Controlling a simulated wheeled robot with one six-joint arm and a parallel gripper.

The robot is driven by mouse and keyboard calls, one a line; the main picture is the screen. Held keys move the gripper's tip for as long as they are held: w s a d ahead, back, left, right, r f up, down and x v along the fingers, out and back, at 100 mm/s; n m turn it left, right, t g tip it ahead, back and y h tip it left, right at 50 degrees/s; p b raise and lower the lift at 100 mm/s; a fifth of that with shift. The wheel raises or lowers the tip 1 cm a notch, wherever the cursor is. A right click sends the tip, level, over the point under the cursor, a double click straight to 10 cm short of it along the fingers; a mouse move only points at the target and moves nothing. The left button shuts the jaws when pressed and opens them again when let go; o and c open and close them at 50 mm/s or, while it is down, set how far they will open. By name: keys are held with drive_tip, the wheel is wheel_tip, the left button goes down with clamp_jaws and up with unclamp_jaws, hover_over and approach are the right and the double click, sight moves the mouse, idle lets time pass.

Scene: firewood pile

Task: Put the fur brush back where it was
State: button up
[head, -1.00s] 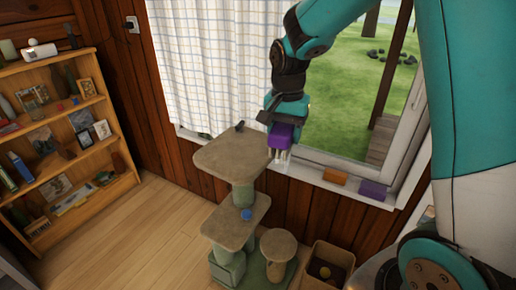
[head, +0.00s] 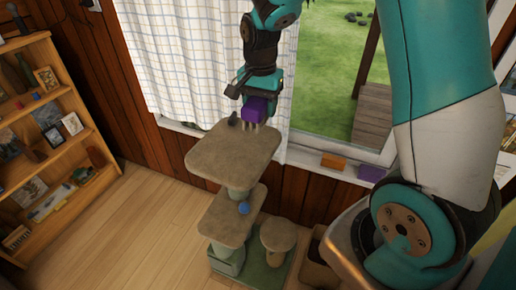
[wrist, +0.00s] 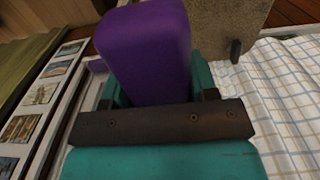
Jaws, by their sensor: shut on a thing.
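My gripper (head: 259,92) is shut on a purple block-shaped thing with pale bristles below, which I take as the fur brush (head: 254,109). The brush fills the upper middle of the wrist view (wrist: 148,48). In the head view it hangs bristles down by the back right edge of the cat tree's top platform (head: 228,160). I cannot tell whether the bristles touch the platform. The tan platform also shows in the wrist view (wrist: 225,22).
A small dark piece (head: 233,118) sits at the platform's back edge. An orange block (head: 334,161) and a purple block (head: 371,173) lie on the window sill. The checked curtain (head: 200,60) hangs behind. A blue ball (head: 243,208) is on the lower platform. A full shelf (head: 45,140) stands left.

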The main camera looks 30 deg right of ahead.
sight(260, 160)
wheel_tip(260, 160, down, 15)
drive_tip(key=shift+r+p, duration=0.2)
drive_tip(key=shift+p, duration=0.1)
drive_tip(key=shift+f, duration=0.15)
drive_tip(key=o, duration=0.9)
